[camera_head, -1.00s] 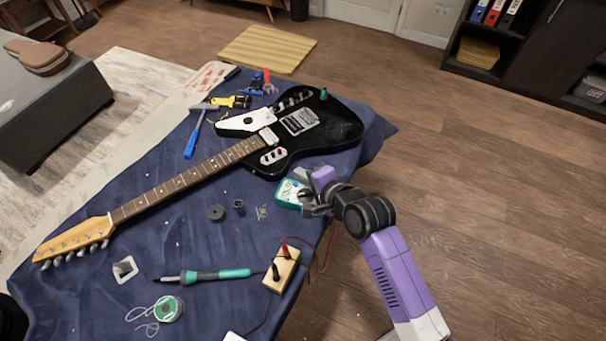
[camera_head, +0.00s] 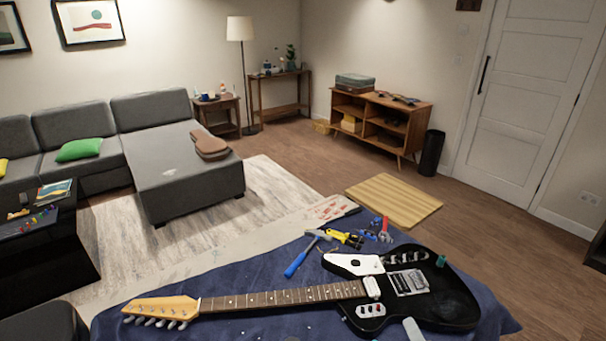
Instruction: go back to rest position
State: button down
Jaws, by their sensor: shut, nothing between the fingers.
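My gripper is not clearly in view. A small pale grey piece (camera_head: 413,329) shows at the bottom edge, in front of the guitar body, and I cannot tell whether it is part of my arm. The black electric guitar (camera_head: 445,299) lies on the blue cloth (camera_head: 240,328) over the workbench. Its neck (camera_head: 285,297) points left to a light wood headstock.
A blue-handled hammer (camera_head: 301,258), yellow-black pliers (camera_head: 345,239) and a red-handled tool (camera_head: 385,230) lie behind the guitar. A grey sofa (camera_head: 185,165), a yellow mat (camera_head: 393,200), a wooden cabinet (camera_head: 385,125) and a white door (camera_head: 520,100) stand beyond. Open floor lies right of the bench.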

jog(key=s+a+r+n, duration=0.1)
jog(key=s+n, duration=0.3)
jog(key=s, duration=0.8)
jog(key=s+a+r+n, duration=0.1)
jog(key=s+r+n, duration=0.3)
jog(key=s, duration=0.8)
jog(key=s+a+r+n, duration=0.1)
jog(key=s+r+n, duration=0.1)
jog(key=s, duration=1)
jog(key=shift+a+r+n, duration=0.15)
jog(key=shift+a+n, duration=0.1)
jog(key=shift+n, duration=0.65)
